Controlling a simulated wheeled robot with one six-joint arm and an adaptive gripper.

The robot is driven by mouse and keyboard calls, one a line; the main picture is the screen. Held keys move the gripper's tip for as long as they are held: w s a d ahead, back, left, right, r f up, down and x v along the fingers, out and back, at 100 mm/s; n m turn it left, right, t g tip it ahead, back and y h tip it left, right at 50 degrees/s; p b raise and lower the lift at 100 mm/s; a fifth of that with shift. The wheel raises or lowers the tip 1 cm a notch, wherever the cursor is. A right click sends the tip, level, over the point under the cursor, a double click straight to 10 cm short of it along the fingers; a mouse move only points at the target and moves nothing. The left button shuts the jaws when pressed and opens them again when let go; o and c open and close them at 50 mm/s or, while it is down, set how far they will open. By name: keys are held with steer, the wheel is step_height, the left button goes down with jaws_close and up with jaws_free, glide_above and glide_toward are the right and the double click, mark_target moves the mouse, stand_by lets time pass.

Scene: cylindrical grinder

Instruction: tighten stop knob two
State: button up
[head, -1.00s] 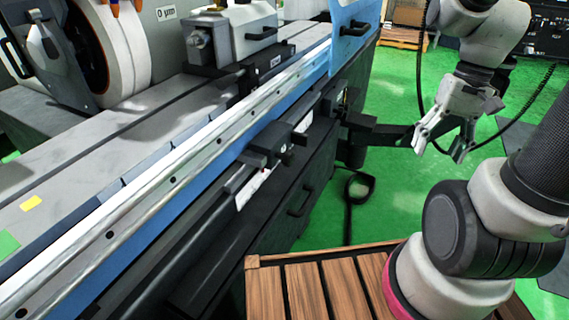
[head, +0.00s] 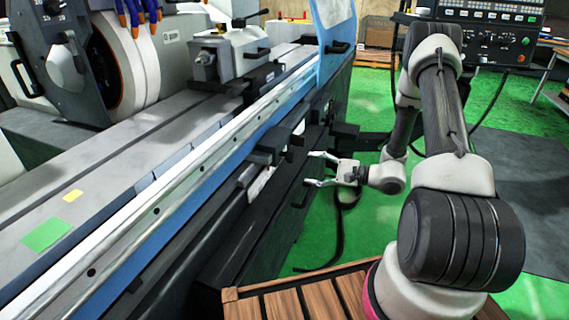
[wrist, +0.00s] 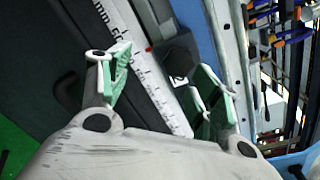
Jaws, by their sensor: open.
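A black stop block (head: 268,149) sits on the rail along the front of the grinder, with a small dark knob (head: 291,154) at its near side. A white ruler scale (wrist: 137,55) runs beside that block. The knob's face is not clear there.
A black bracket (head: 346,131) juts from the machine right of the stop block. A dark handle (head: 303,192) is on the front panel below my gripper. A blue guard (head: 333,22) stands above. Green floor (head: 372,230) is open to the right.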

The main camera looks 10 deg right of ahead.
mark_target(294, 157)
steer(key=shift+n+t, duration=0.5)
steer(key=shift+t, duration=0.2)
steer(key=w+a, duration=0.2)
steer(key=w+a+r, duration=0.1)
steer(key=w+a, duration=0.3)
steer(key=shift+w+r, duration=0.25)
steer(key=shift+r, duration=0.05)
steer(key=c, duration=1)
